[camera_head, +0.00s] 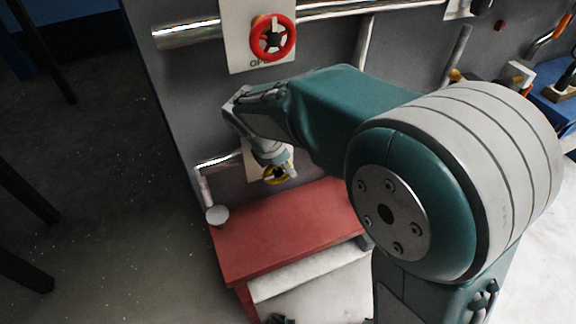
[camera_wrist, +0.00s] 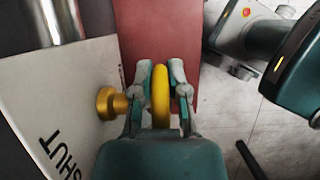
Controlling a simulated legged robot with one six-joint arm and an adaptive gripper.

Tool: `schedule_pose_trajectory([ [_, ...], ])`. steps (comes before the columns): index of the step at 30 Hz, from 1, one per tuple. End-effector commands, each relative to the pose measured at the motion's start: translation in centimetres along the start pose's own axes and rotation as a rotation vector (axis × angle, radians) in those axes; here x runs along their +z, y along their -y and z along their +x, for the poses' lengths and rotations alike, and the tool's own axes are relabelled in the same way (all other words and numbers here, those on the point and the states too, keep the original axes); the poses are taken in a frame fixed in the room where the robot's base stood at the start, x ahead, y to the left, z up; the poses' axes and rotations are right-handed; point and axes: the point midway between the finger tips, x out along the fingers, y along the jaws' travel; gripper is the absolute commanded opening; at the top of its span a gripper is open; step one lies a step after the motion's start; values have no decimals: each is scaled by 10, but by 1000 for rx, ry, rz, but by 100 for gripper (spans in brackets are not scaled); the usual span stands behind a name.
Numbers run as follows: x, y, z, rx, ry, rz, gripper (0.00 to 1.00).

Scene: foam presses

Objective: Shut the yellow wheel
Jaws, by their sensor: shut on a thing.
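The yellow wheel (camera_head: 277,174) is on the lower part of the grey panel in the head view, partly hidden by my gripper (camera_head: 284,165). In the wrist view the yellow wheel (camera_wrist: 160,95) shows edge-on between the two fingers of my gripper (camera_wrist: 161,92), which is shut on its rim. The wheel's brass hub (camera_wrist: 110,104) sticks out from a white plate (camera_wrist: 62,125) to the left, which carries the word SHUT.
A red wheel (camera_head: 272,37) sits higher on the panel (camera_head: 180,85), on a white plate with partly hidden lettering. A red table (camera_head: 265,235) stands below the yellow wheel. Metal pipes (camera_head: 188,33) run along the panel.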

Motion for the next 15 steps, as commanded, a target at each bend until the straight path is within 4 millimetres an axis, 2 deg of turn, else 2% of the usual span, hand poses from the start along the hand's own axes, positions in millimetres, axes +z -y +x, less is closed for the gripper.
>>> schedule_pose_trajectory([
  [8,0,-1,1,5,-52,3,0],
  [15,0,-1,5,5,-200,6,0],
])
